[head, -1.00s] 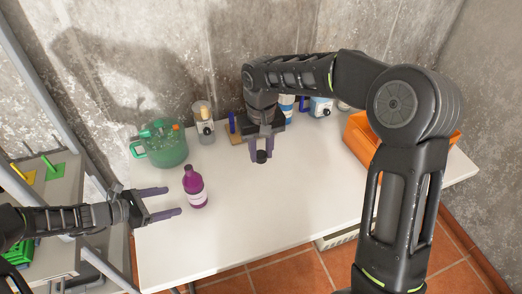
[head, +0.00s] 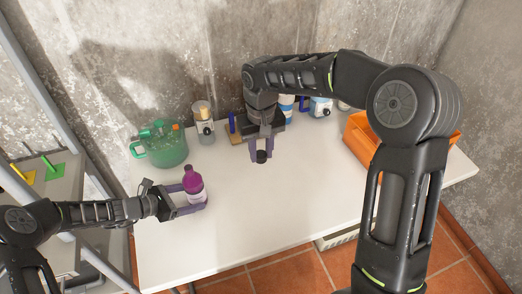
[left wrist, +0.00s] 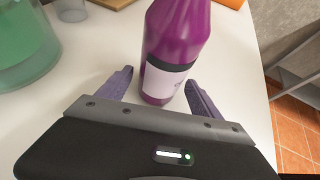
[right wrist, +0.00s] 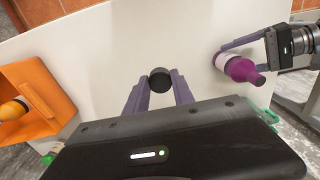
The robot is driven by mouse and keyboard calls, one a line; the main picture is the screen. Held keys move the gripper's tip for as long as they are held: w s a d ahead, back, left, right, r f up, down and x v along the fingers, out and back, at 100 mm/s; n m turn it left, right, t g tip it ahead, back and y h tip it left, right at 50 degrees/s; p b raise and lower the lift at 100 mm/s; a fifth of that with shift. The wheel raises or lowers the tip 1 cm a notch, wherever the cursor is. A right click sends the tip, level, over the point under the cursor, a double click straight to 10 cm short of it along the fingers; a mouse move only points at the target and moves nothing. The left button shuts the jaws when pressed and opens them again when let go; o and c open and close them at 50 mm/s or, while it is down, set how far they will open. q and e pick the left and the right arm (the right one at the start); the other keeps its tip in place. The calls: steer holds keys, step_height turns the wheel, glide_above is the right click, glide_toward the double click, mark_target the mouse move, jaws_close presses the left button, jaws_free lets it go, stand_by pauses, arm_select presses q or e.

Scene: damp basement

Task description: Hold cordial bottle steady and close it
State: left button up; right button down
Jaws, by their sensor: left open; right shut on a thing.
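The purple cordial bottle (head: 194,185) with a pale label stands upright on the white table. It also shows in the left wrist view (left wrist: 172,50) and in the right wrist view (right wrist: 240,68). My left gripper (head: 194,199) is open, with its fingers on either side of the bottle's lower part. In the left wrist view a gap shows beside the bottle at the left finger. My right gripper (head: 261,150) is shut on a small black cap (head: 261,157), held above the table to the right of the bottle. The cap shows between the fingertips in the right wrist view (right wrist: 160,79).
A green jug (head: 163,147) with things in it stands behind the bottle. An orange crate (head: 362,146) sits at the right. The table's (head: 285,210) front middle is clear.

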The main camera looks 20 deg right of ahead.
arm_select(q)
steer(key=shift+x, duration=0.75)
steer(key=c, duration=1.3)
arm_select(e)
steer(key=a+f+n, duration=0.1)
steer(key=a+f, duration=0.1)
steer(key=a, duration=0.5)
glide_above(188, 168)
steer(key=s, duration=0.1)
steer(key=shift+s+f, duration=0.1)
steer(key=shift+f, duration=0.05)
steer(key=shift+w+r+m, duration=0.3)
steer(key=shift+w+r, duration=0.45)
steer(key=shift+s, duration=0.15)
